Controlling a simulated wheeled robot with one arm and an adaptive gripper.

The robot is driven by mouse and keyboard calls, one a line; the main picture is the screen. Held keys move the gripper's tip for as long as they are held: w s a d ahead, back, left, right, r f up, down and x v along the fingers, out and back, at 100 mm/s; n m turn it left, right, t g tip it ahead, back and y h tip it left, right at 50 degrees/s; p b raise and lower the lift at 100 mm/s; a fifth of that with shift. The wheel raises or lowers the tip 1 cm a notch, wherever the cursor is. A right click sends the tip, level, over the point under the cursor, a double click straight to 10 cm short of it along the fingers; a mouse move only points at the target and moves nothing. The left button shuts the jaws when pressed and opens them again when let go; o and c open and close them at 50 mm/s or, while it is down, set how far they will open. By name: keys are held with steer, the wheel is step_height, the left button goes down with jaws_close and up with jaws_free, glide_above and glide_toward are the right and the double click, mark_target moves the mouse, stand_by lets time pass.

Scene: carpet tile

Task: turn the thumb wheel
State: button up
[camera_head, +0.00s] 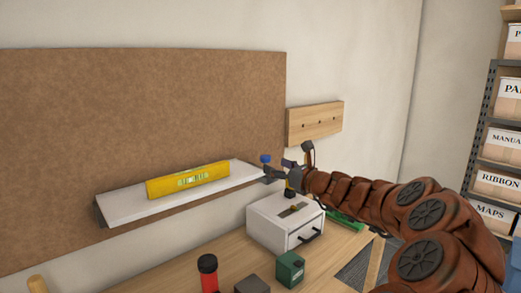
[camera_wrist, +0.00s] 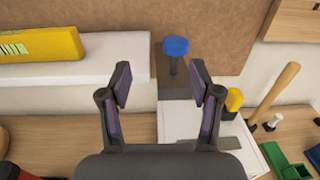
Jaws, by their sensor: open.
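In the head view the blue knob (camera_head: 265,158) shows just left of my gripper (camera_head: 285,168). In the wrist view my gripper (camera_wrist: 160,78) is open, with its two fingers spread and nothing between them. The knob appears beyond the fingertips, between their lines and a little nearer the right finger. No contact shows. The stem's lower part meets a dark block (camera_wrist: 180,86).
A white box with a drawer (camera_head: 268,232) stands below my gripper. A green box (camera_head: 290,268) and a red-and-black cylinder (camera_head: 208,275) stand on the bench. A wooden rail (camera_head: 315,122) is on the wall.

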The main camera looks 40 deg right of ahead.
mark_target(267, 161)
steer(key=shift+m+h, duration=0.5)
steer(key=shift+w+d+r+p, duration=0.15)
steer(key=shift+w+d, duration=0.3)
steer(key=shift+w, duration=0.75)
steer(key=shift+w+d+f+p, duration=0.1)
steer(key=shift+w+d+p, duration=0.25)
steer(key=shift+w, duration=0.9)
steer(key=shift+w+d+r+p, duration=0.1)
steer(key=shift+w+d, duration=0.45)
steer(key=shift+w, duration=0.65)
steer(key=shift+c, duration=0.3)
steer(key=c, duration=1.1)
steer(key=m+h+b, duration=0.1)
steer(key=b, duration=0.3)
steer(key=m+h+b, duration=0.1)
steer(key=h+b, duration=0.1)
steer(key=b, duration=0.3)
steer(key=m+g+h+b, duration=0.1)
steer(key=b, duration=0.3)
steer(key=shift+w+a+f+h, duration=0.1)
steer(key=shift+a+f+h, duration=0.2)
steer(key=shift+h, duration=0.1)
steer(key=m+h+b, duration=0.1)
steer(key=b, duration=0.2)
steer(key=shift+d+g, duration=0.1)
steer(key=shift+g, duration=0.3)
steer(key=shift+b, duration=0.5)
